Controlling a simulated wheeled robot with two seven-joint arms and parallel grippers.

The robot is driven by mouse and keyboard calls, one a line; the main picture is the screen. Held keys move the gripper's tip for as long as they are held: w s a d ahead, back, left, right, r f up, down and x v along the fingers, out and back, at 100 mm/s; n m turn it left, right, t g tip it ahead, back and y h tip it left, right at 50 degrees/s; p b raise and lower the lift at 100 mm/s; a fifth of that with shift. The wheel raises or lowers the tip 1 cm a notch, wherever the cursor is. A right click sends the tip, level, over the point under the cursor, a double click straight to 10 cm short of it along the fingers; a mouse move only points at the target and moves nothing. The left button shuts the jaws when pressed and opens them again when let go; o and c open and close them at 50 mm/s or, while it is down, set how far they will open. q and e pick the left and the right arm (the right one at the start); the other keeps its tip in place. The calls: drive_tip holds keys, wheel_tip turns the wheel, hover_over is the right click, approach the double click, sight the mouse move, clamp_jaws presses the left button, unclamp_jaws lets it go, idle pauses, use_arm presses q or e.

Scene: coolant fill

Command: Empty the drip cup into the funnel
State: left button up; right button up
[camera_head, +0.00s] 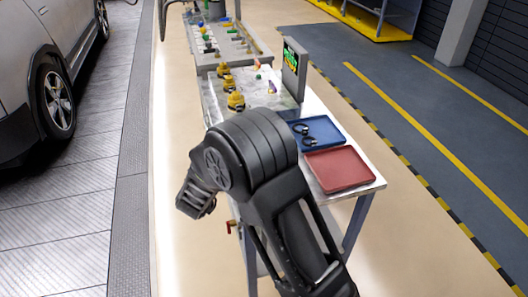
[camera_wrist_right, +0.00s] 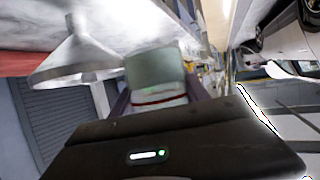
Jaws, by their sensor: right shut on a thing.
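My right gripper (camera_wrist_right: 158,92) is shut on the drip cup (camera_wrist_right: 155,72), a pale translucent cup with a thin red band, which sits between the two fingers in the right wrist view. A whitish cone-shaped funnel (camera_wrist_right: 76,55) is left of the cup in that view, with its narrow end toward the top of the picture and its wide rim toward the bottom. The cup and funnel look close in the picture, but I cannot tell the gap between them. The cup's contents are not visible. In the head view my right arm hides the cup and funnel. My left gripper is out of view.
The bench (camera_head: 362,189) bears a red tray (camera_head: 338,168), a blue tray (camera_head: 322,130) with dark rings, several yellow items and an upright display (camera_head: 293,70). A red-handled valve (camera_head: 230,224) shows below. A car (camera_head: 45,60) stands left. The aisle floor is clear.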

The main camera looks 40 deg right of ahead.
drive_tip(key=shift+d+r+m+g+h+p, duration=0.2)
drive_tip(key=shift+d+r+m+g+h, duration=0.15)
drive_tip(key=shift+r, duration=0.25)
drive_tip(key=shift+d+r+m+g+h+p, duration=0.15)
drive_tip(key=shift+d+r+m+g+p, duration=0.1)
drive_tip(key=shift+d+r, duration=0.25)
drive_tip(key=shift+s+d+r+m+y, duration=0.2)
drive_tip(key=shift+d+r+m+y, duration=0.2)
drive_tip(key=shift+m+y, duration=0.2)
drive_tip(key=shift+s+d+r+m+y, duration=0.25)
drive_tip(key=shift+d+m+y, duration=0.25)
drive_tip(key=shift+y, duration=0.2)
idle(0.8)
drive_tip(key=shift+s+d+f+m+y, duration=0.1)
drive_tip(key=shift+d+f+m+y, duration=0.4)
drive_tip(key=shift+y, duration=0.1)
idle(0.5)
drive_tip(key=shift+s+d+r+m+t+y, duration=0.2)
drive_tip(key=shift+d+r+m+t+y, duration=0.15)
drive_tip(key=shift+d+y, duration=0.2)
idle(0.6)
drive_tip(key=shift+f+m+y, duration=0.4)
drive_tip(key=shift+m+y, duration=0.05)
drive_tip(key=shift+y, duration=0.1)
idle(0.5)
drive_tip(key=shift+r+m+t+y, duration=0.5)
drive_tip(key=shift+m+y, duration=0.1)
drive_tip(key=shift+y, duration=0.2)
idle(0.7)
